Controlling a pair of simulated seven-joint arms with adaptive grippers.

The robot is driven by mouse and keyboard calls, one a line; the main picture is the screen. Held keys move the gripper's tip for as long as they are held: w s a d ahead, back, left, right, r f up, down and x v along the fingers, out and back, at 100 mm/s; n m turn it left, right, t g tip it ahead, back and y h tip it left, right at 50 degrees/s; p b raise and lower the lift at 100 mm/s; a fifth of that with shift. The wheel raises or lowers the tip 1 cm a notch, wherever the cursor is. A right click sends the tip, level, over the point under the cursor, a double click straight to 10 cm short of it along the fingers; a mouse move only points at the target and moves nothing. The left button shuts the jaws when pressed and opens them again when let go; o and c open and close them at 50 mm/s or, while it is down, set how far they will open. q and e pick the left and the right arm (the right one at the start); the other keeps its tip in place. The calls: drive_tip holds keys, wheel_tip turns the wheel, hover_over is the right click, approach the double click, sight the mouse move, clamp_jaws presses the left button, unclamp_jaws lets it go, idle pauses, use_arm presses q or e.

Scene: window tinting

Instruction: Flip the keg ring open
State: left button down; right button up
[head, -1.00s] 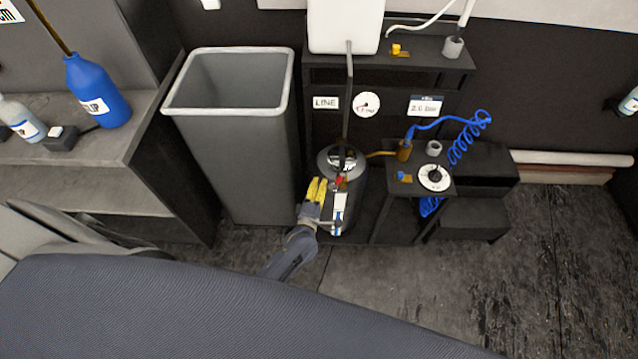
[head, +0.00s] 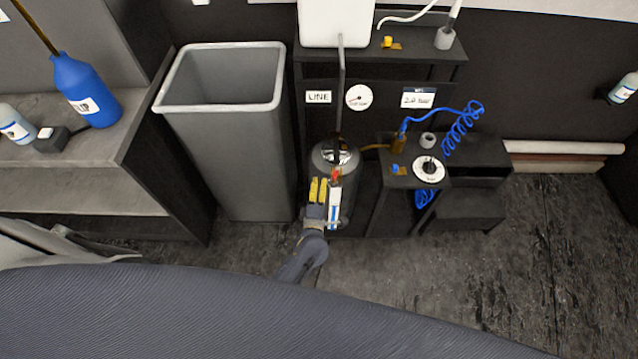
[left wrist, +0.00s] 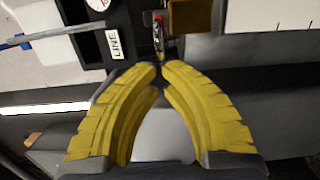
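The dark metal keg (head: 348,203) stands on the floor in front of the black rack. At its top is a red part (head: 336,174). In the left wrist view a red piece (left wrist: 158,18) and a small metal ring or loop (left wrist: 159,38) show just beyond my fingertips; whether they touch is unclear. My left gripper (head: 318,180), with yellow fingers, is upright in front of the keg, just left of the red part. In the left wrist view its fingertips (left wrist: 159,66) come together with almost no gap and nothing clearly between them. My right gripper is out of view.
A tall grey bin (head: 225,135) stands left of the keg. A low black stand (head: 405,180) with a dial and blue coiled hose (head: 463,130) is close on the right. A white and blue strip (head: 334,208) lies against the keg's front. Open floor lies right.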

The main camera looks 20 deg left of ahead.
use_arm(q)
drive_tip(key=s+a, duration=0.1)
drive_tip(key=s, duration=0.8)
drive_tip(key=s+d+f+m+g+h, duration=0.1)
drive_tip(key=s+f+m+g+h, duration=0.15)
drive_tip(key=s+f+m, duration=0.4)
drive_tip(key=s+d+f+m+g+h, duration=0.1)
drive_tip(key=s+f+m+g, duration=0.25)
drive_tip(key=f, duration=0.65)
drive_tip(key=s+d+f+m+g+h, duration=0.1)
drive_tip(key=s+f+m+g+h, duration=0.1)
drive_tip(key=s+f+m, duration=0.5)
drive_tip(key=s+a+f+m+g+y, duration=0.1)
drive_tip(key=s+a+f, duration=0.3)
drive_tip(key=s, duration=0.5)
drive_tip(key=s+a+f+m+g+y, duration=0.1)
drive_tip(key=s+a+f+m+g, duration=0.2)
drive_tip(key=s, duration=0.5)
drive_tip(key=s+a+f+m+g+y, duration=0.1)
drive_tip(key=s+a+f+g, duration=0.3)
drive_tip(key=s, duration=0.5)
wheel_tip(320, 180, down, 4)
drive_tip(key=a+m, duration=0.1)
drive_tip(key=a, duration=0.1)
drive_tip(key=shift+s+a+r, duration=0.2)
drive_tip(key=shift+s+a, duration=0.1)
drive_tip(key=shift+s, duration=0.05)
